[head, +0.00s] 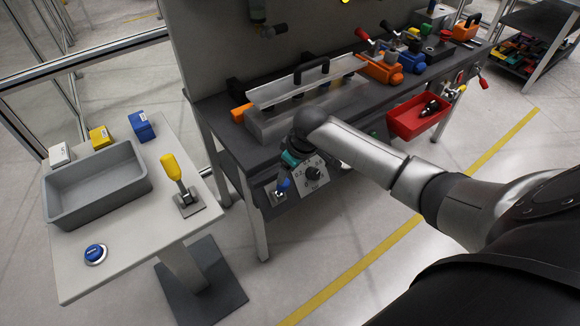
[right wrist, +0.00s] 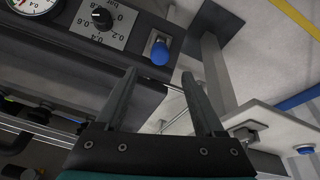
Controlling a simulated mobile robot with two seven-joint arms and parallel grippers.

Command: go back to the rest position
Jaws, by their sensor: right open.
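My right arm (head: 375,160) comes in from the right and reaches over the front edge of the workbench. Its wrist is above the control panel (head: 318,186) and partly covers it; in the head view the fingers are hidden or too small to tell. In the right wrist view my right gripper (right wrist: 159,73) is open, with nothing between its fingers. Beyond the fingertips are a blue knob (right wrist: 160,52) and a black dial knob (right wrist: 102,18). The blue knob also shows in the head view (head: 283,184). My left gripper is not in view.
The workbench (head: 222,125) carries a metal channel with a black handle (head: 310,75) and several tools. A red bin (head: 418,116) hangs at its front. A side table (head: 130,235) at left holds a grey tray (head: 97,205) and a yellow-handled lever (head: 180,180). The floor in front is clear.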

